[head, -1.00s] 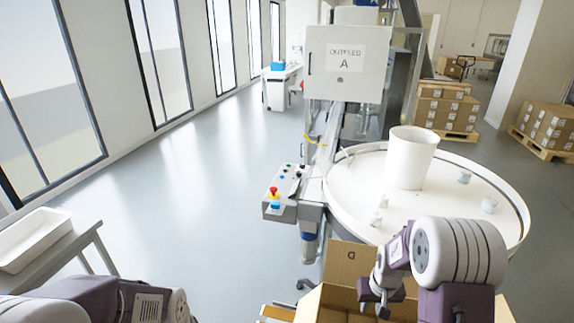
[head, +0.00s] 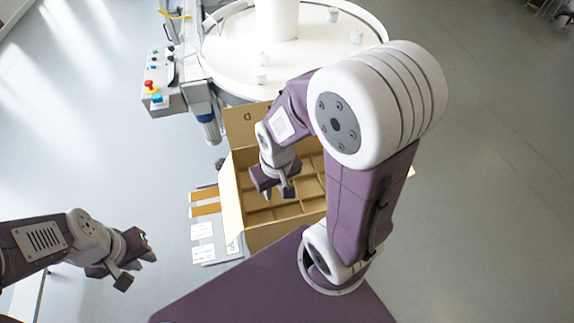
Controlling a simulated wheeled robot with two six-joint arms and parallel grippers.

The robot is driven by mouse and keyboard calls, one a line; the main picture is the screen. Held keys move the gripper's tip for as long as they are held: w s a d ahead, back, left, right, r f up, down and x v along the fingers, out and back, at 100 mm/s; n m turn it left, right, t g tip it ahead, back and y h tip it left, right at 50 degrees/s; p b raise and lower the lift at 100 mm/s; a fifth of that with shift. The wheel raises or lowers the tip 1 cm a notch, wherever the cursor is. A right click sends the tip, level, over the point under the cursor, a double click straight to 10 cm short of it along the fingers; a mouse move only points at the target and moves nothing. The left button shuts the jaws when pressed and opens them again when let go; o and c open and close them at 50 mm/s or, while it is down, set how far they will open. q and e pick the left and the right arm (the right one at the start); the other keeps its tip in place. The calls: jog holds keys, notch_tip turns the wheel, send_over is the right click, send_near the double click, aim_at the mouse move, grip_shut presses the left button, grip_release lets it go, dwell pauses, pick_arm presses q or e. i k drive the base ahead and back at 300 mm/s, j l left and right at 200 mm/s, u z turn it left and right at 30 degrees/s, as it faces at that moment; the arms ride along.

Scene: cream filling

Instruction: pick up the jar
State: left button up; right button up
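Several small pale jars stand on the white round table. Two are near its front edge, one jar (head: 262,76) in front of another (head: 264,58). Two more stand at the right, one jar (head: 356,37) nearer and one (head: 333,14) further back. My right gripper (head: 278,193) points down over the open cardboard box, below and apart from the front jars. Its fingers look parted, with nothing seen between them. My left gripper (head: 136,270) is low at the left, away from the jars, with its fingers apart and empty.
The white round table (head: 225,55) has a raised rim and a white cylinder (head: 277,18) on it. The divided cardboard box (head: 285,212) stands in front with flaps up. A control panel (head: 160,80) is at the left. Open floor lies on both sides.

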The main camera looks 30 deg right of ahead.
aim_at(263, 56)
jog(key=z, duration=1.3)
jog(key=k+j+z, duration=0.15)
jog(key=j, duration=0.2)
jog(key=k+j+z, duration=0.2)
jog(key=j+z, duration=0.2)
jog(key=j, duration=0.3)
jog(key=k+j+z, duration=0.1)
jog(key=j+z, duration=0.15)
jog(key=j, duration=0.2)
jog(key=k+j+z, duration=0.2)
jog(key=j, duration=0.3)
jog(key=j+z, duration=0.25)
jog(key=j, duration=0.2)
jog(key=i+j+z, duration=0.3)
jog(key=j, duration=0.3)
jog(key=j+z, duration=0.35)
jog(key=j, duration=0.25)
jog(key=i+j+z, duration=0.1)
jog(key=j+z, duration=0.2)
jog(key=j, duration=0.35)
jog(key=i+j+z, duration=0.15)
jog(key=j, duration=0.15)
jog(key=i+j+z, duration=0.15)
jog(key=k+j, duration=0.05)
jog(key=j, duration=0.05)
